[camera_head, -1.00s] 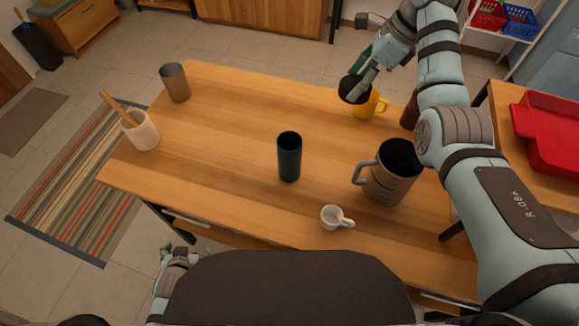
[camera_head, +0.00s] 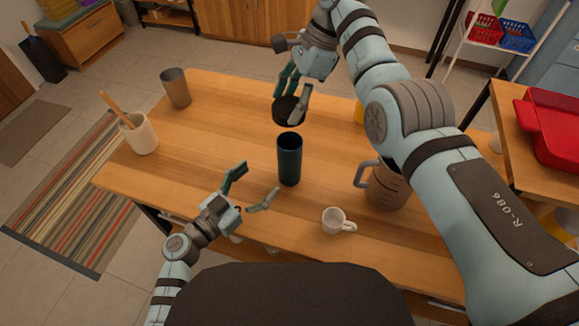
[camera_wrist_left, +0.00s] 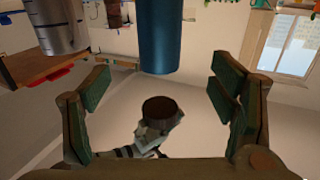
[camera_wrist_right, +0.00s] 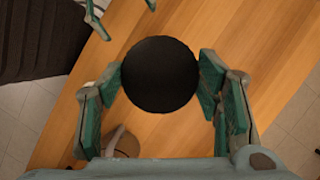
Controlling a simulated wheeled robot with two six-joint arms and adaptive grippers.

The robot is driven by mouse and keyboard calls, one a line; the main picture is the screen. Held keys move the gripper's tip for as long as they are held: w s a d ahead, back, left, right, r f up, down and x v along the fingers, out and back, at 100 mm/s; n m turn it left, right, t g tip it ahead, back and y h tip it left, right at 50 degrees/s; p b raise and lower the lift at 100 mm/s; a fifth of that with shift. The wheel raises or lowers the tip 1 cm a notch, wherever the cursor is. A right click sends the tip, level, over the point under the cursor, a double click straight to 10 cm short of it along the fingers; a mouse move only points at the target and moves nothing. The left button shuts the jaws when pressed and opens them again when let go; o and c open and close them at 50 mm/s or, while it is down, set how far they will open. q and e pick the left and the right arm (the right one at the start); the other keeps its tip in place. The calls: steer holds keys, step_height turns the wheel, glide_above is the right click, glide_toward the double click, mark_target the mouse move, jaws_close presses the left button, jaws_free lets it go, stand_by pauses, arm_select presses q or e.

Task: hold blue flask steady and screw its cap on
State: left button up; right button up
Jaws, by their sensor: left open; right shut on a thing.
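The dark blue flask (camera_head: 289,160) stands upright and open-topped near the middle of the table; it shows blue in the left wrist view (camera_wrist_left: 171,38). My right gripper (camera_head: 291,103) is shut on the black round cap (camera_head: 289,110), above and just behind the flask's mouth and apart from it. In the right wrist view the cap (camera_wrist_right: 160,75) sits between the finger pads and hides the flask. My left gripper (camera_head: 249,190) is open and empty at the table's front edge, to the left of and in front of the flask, fingers pointing toward it.
A white cup (camera_head: 337,220) and a large grey pitcher (camera_head: 384,187) stand right of the flask. A yellow mug (camera_head: 359,112) is mostly hidden behind my right arm. A white crock (camera_head: 139,135) with a wooden utensil and a grey tumbler (camera_head: 175,88) stand far left.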

mark_target(290, 151)
arm_select(q)
steer(key=shift+w+d, duration=0.1)
steer(key=shift+w, duration=0.1)
arm_select(e)
steer(key=shift+w+f, duration=0.1)
steer(key=shift+w, duration=0.1)
arm_select(q)
steer(key=x, duration=1.1)
steer(key=shift+w+d, duration=0.25)
steer(key=shift+d, duration=0.05)
arm_select(e)
steer(key=shift+s, duration=0.1)
arm_select(q)
steer(key=c, duration=1.8)
arm_select(e)
steer(key=shift+d+f, duration=0.1)
steer(key=shift+f, duration=2.35)
